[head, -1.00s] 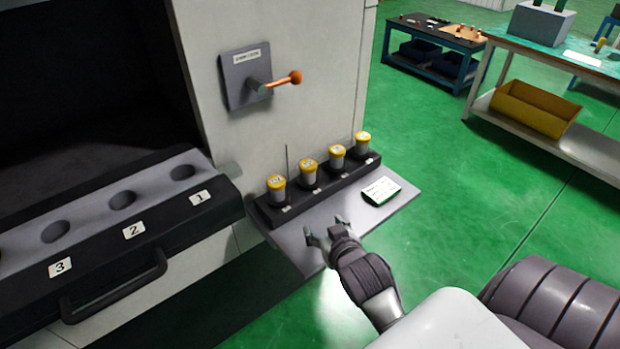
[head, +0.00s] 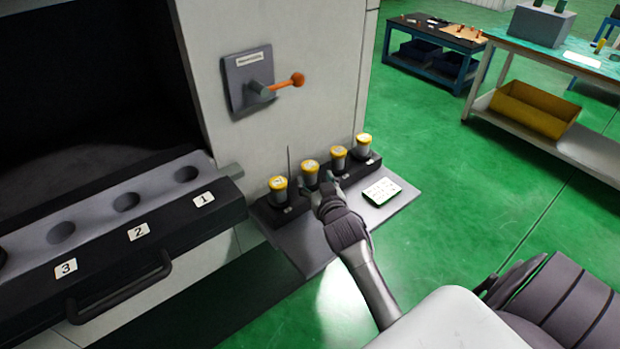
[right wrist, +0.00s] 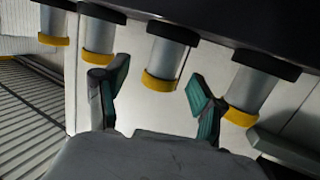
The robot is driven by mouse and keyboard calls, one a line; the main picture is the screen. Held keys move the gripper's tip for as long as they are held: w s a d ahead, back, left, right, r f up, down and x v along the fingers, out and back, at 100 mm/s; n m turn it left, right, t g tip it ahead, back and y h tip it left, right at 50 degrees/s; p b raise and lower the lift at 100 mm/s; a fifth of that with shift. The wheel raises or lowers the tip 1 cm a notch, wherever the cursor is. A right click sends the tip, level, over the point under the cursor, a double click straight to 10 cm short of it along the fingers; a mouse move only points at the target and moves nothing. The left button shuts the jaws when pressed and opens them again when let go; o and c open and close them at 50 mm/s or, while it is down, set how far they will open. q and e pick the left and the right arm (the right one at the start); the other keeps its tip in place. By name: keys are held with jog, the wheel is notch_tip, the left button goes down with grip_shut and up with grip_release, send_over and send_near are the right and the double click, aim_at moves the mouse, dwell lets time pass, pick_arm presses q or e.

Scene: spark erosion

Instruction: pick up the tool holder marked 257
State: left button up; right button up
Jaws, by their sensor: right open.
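Several grey tool holders with yellow tops stand upright in a row in a dark rack: the leftmost (head: 278,189), the second from left (head: 309,171), the third (head: 338,159) and the rightmost (head: 364,146). The marks on their tops are too small to read, so I cannot tell which is 257. My right gripper (head: 318,186) is open in front of the second holder. In the right wrist view the picture is upside down, and this holder (right wrist: 165,58) shows beyond and between the open fingers (right wrist: 156,95). My left gripper is out of view.
The rack sits on a grey shelf (head: 312,250) with a white label card (head: 382,191). A lever with an orange knob (head: 297,79) is above. A tray with numbered holes (head: 127,202) is at left.

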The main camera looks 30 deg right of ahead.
aim_at(312, 175)
jog(key=x, duration=0.4)
jog(key=shift+w+a+p, duration=0.1)
jog(key=shift+w+p, duration=0.2)
jog(key=shift+w, duration=0.05)
jog(key=shift+r, duration=0.15)
grip_shut()
